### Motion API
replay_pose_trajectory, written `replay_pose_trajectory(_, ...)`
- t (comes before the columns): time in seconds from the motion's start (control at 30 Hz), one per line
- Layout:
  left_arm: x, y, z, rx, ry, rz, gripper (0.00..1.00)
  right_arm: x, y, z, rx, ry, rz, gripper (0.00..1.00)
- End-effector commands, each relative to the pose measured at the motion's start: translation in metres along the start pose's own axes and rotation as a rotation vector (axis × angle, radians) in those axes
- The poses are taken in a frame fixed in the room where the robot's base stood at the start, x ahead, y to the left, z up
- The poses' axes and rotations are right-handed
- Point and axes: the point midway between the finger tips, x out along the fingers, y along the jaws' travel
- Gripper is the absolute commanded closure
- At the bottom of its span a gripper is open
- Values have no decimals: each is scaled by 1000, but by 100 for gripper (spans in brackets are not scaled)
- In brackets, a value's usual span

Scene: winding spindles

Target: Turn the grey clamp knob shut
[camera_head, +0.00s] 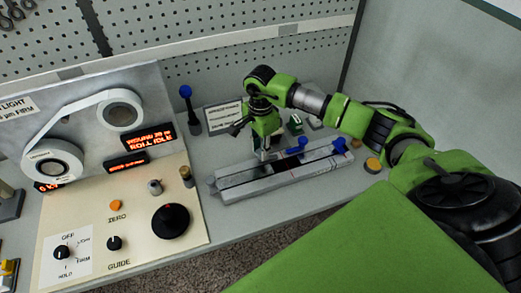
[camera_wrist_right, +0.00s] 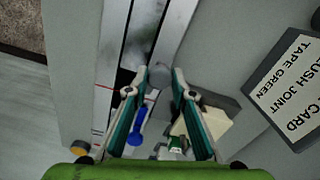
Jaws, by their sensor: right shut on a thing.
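The grey clamp knob (camera_wrist_right: 159,76) shows as a small round grey top between my right fingertips in the right wrist view. My right gripper (camera_wrist_right: 160,82) is shut on it, one finger on each side. In the head view my right gripper (camera_head: 264,154) points down over the splicing rail (camera_head: 255,186) and hides most of the knob. How far the knob is turned cannot be told. My left gripper does not show.
A blue lever (camera_head: 299,145) and a blue knob (camera_head: 340,145) sit along the rail to the right. A blue-topped post (camera_head: 186,92) and a card (camera_head: 223,117) stand behind. The control panel (camera_head: 140,225) with tape reels is at the left.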

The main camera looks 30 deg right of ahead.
Motion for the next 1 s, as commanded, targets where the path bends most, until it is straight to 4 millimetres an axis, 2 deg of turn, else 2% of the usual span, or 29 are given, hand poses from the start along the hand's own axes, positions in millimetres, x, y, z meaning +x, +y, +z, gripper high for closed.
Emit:
replay_pose_trajectory(0.4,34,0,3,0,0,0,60,2,-1,-1,367,1,-4,98)
replay_pose_trajectory(1.0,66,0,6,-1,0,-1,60,1,-1,-1,937,0,-4,98)
